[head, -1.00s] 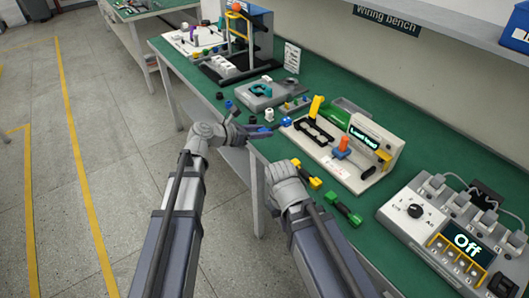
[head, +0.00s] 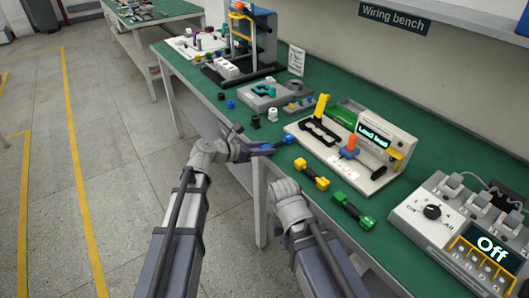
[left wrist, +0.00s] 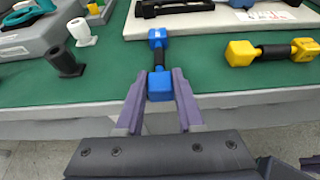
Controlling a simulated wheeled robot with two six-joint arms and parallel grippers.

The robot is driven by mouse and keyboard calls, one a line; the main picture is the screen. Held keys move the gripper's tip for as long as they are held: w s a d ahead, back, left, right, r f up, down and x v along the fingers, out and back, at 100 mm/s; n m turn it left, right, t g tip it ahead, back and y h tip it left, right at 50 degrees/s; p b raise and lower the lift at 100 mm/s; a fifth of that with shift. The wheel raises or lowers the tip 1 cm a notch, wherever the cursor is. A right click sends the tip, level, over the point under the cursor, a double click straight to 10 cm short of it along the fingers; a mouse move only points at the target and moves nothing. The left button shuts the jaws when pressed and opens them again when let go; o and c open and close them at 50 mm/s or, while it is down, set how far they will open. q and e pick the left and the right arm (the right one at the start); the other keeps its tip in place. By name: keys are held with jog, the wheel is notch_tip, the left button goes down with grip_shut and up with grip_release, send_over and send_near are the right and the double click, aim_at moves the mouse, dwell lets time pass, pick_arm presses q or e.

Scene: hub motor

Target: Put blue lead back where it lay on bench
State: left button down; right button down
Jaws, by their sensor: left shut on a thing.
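The blue lead (head: 288,139) has two blue ends and a black middle. My left gripper (head: 264,148) is shut on it at the bench's front edge. In the left wrist view the lead (left wrist: 158,38) points away from me, its near blue end between the fingers (left wrist: 160,85). It is over the green top; I cannot tell whether it touches it. The yellow lead (head: 311,174) lies to its right, also in the left wrist view (left wrist: 240,53), with the green lead (head: 353,210) beyond. My right gripper (head: 287,188) is off the front edge; its fingers are hidden.
A white test rig (head: 372,180) with a lit display stands behind the leads. A grey panel reading "Off" (head: 491,248) is at the right. Black and white sockets (head: 255,121) and a grey fixture (head: 265,95) stand left.

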pick_arm(q)
jog(key=shift+f, duration=0.15)
jog(key=c, duration=0.5)
grip_release()
